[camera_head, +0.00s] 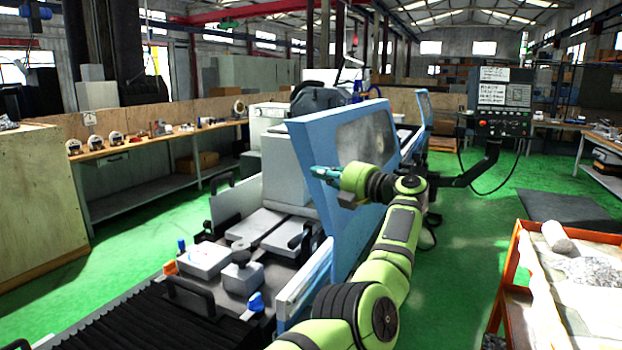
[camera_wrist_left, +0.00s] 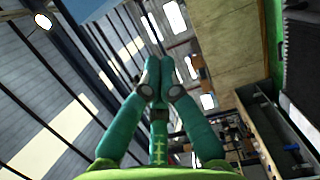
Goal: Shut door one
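A large blue sliding door (camera_head: 308,137) with a dark window stands on the grinder, left of centre in the head view. A second, smaller blue panel (camera_head: 424,108) stands farther back; no label shows which is door one. My left arm reaches up from the bottom, and my left gripper (camera_head: 322,173) is in front of the large door's face, pointing left near its left edge. I cannot tell whether it touches the door. In the left wrist view its teal fingers (camera_wrist_left: 162,76) come together at the tips with nothing visible between them. My right gripper is out of view.
The grinder's open bed (camera_head: 262,230) holds grey blocks and fixtures. A control panel (camera_head: 498,103) hangs on an arm at the right. An orange-edged bin (camera_head: 512,262) stands at the lower right. Green floor (camera_head: 455,270) is clear between bin and machine.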

